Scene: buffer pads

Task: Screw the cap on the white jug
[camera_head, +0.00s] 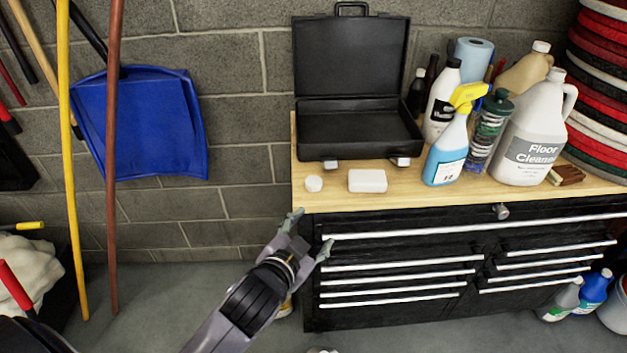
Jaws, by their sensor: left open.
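The white jug (530,135), labelled Floor Cleaner, stands upright at the right of the wooden worktop (450,190). Its handle is on the right. Its top is white, and I cannot tell whether that is a bare neck or a cap. A small round white piece (314,184), which looks like a cap, lies near the worktop's front left corner. My left gripper (309,233) is open and empty, in front of and below that corner, apart from the small white piece. My right gripper is not in view.
An open black case (358,130) stands behind a white block (367,181). A blue spray bottle (446,150) and a dark green-capped container (485,130) crowd the jug's left. A beige jug (522,75) stands behind. Stacked discs (600,90) rise at right. The worktop's front strip is mostly clear.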

